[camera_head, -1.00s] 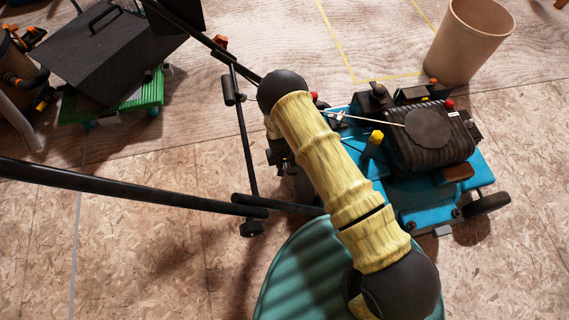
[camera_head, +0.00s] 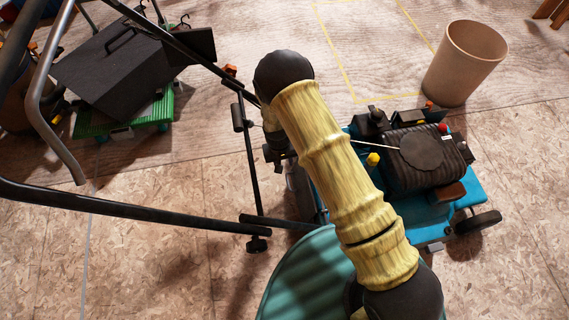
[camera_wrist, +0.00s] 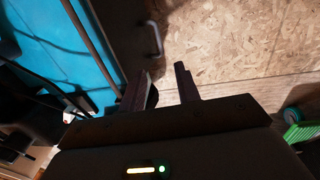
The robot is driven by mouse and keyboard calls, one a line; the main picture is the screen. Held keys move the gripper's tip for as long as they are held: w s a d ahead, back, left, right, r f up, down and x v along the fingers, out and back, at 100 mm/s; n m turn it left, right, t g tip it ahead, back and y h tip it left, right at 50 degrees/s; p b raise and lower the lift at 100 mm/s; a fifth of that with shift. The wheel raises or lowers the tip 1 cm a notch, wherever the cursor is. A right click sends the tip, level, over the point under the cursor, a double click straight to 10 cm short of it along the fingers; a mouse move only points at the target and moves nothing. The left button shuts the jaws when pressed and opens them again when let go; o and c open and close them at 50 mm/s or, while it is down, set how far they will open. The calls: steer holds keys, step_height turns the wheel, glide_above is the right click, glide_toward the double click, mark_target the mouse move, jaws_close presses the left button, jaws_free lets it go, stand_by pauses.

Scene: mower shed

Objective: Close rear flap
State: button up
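The blue mower (camera_head: 465,190) with its black ribbed engine stands right of centre in the head view. My arm covers its rear, so the flap cannot be made out there. In the wrist view the blue deck (camera_wrist: 65,40) is at the upper left, with a rod along its edge. Beside it a dark panel (camera_wrist: 125,30), apparently the rear flap, hangs at an angle with a small handle-like part at its right edge. My gripper (camera_wrist: 162,90) is open and empty. Its left finger is close to the panel's lower end; contact cannot be told.
The mower's black handle bars (camera_head: 130,215) cross the left and middle of the head view. A black box with a handle (camera_head: 115,65) rests on a green slatted stand (camera_head: 150,112) at the left. A beige bin (camera_head: 465,65) stands behind the mower. The floor in front is clear.

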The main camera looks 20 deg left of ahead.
steer(key=shift+r, duration=0.15)
steer(key=shift+w+r, duration=0.1)
steer(key=shift+r, duration=0.05)
steer(key=c, duration=0.5)
steer(key=shift+m+y, duration=0.3)
steer(key=shift+m, duration=0.6)
steer(key=w+d+r, duration=0.1)
steer(key=d+r, duration=0.1)
steer(key=r, duration=0.2)
steer(key=w+d+r, duration=0.1)
steer(key=d+r, duration=0.2)
steer(key=r, duration=0.1)
steer(key=w+d+r+p, duration=0.1)
steer(key=d+r, duration=0.1)
steer(key=r, duration=0.2)
steer(key=shift+d+r, duration=0.25)
steer(key=shift+r, duration=0.15)
jaws_close()
steer(key=s+d+r+m+t+p, duration=0.1)
steer(key=s+d+r, duration=0.5)
steer(key=d+r, duration=0.4)
steer(key=s+d+r+m+t, duration=0.1)
steer(key=s+d+r+m, duration=0.1)
steer(key=s+d+r, duration=0.4)
steer(key=d+r, duration=0.5)
steer(key=r, duration=0.2)
steer(key=shift+s+d+p, duration=0.2)
steer(key=shift+s+p, duration=0.15)
steer(key=shift+p, duration=0.05)
